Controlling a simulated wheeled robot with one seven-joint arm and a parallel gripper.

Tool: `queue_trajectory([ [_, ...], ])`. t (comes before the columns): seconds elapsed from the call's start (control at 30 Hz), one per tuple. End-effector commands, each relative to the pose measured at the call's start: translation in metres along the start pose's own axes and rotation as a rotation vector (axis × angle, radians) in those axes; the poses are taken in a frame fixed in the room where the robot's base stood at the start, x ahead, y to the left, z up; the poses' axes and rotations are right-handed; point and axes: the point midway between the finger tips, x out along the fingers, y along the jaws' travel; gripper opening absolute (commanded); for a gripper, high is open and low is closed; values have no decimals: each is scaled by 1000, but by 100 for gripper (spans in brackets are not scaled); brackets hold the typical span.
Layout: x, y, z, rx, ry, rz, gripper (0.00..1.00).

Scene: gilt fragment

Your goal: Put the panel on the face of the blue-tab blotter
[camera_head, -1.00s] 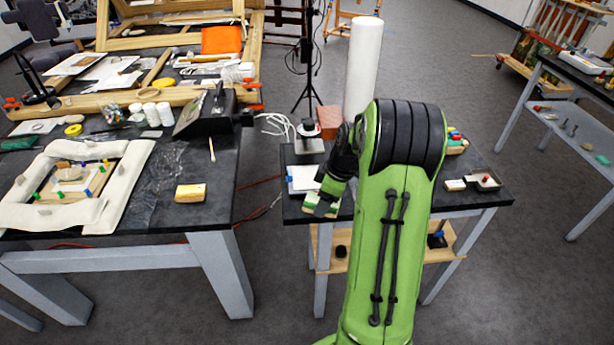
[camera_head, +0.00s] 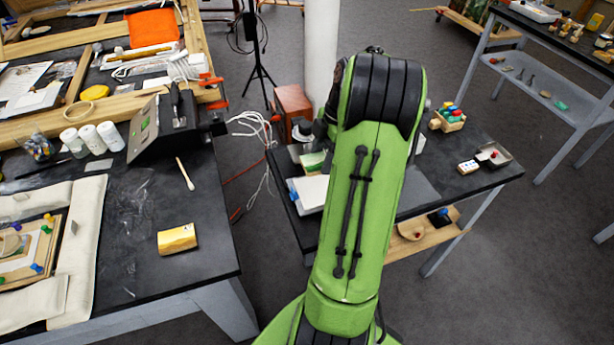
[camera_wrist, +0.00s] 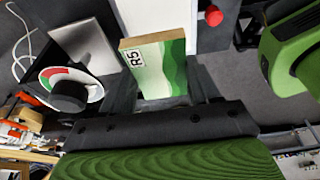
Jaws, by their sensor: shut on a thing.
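The panel (camera_wrist: 158,68) is a small board painted in green and white waves, with an "R5" label and a tan edge. In the wrist view it sits between the fingers of my gripper (camera_wrist: 162,92), which is shut on it. Green shows in the head view (camera_head: 313,161), just left of my arm and behind a white pad. That white pad (camera_head: 313,190) has a blue tab at its left edge and looks like the blue-tab blotter; my arm hides its right part.
A round dial with a dark knob (camera_wrist: 70,90) and a grey plate (camera_wrist: 92,45) are close left of the panel. A white column (camera_head: 321,50) and reddish box (camera_head: 293,103) stand behind the bench. A yellow block (camera_head: 177,238) lies on the left table. The bench's right carries small trays.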

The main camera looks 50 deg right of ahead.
Motion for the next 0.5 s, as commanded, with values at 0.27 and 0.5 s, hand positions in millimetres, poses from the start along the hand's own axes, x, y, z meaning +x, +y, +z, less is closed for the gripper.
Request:
queue_trajectory([
  [0.27,59,-1,15,0,3,-5,31],
  [0.5,84,0,22,0,0,-1,31],
])
